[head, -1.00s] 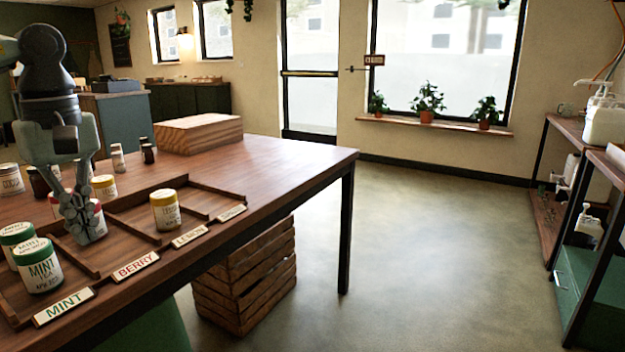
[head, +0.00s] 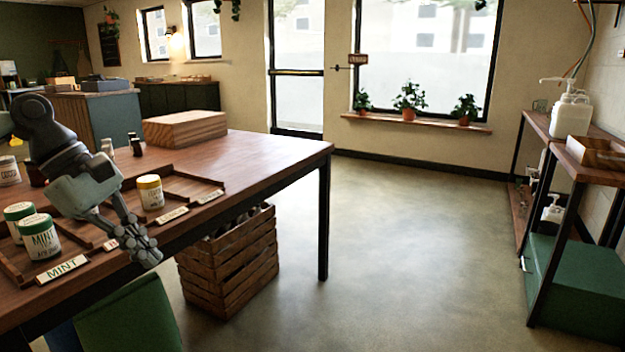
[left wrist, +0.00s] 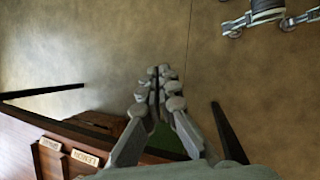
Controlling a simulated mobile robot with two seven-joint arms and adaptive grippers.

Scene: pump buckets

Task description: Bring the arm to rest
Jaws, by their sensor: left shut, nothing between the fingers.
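My left gripper (head: 140,246) is shut and empty. In the head view it hangs at the front edge of the wooden table (head: 262,150), in front of the sorting tray, and hides part of the tray and its labels. In the left wrist view the closed fingers (left wrist: 158,85) point over the floor, with the table edge (left wrist: 20,140) at lower left.
The tray (head: 90,262) holds green-lidded mint jars (head: 38,236) and a yellow-lidded jar (head: 150,192). A slatted crate (head: 230,262) and a green bin (head: 130,318) stand below. Shelves with a pump bottle (head: 570,110) stand right. The middle floor is clear.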

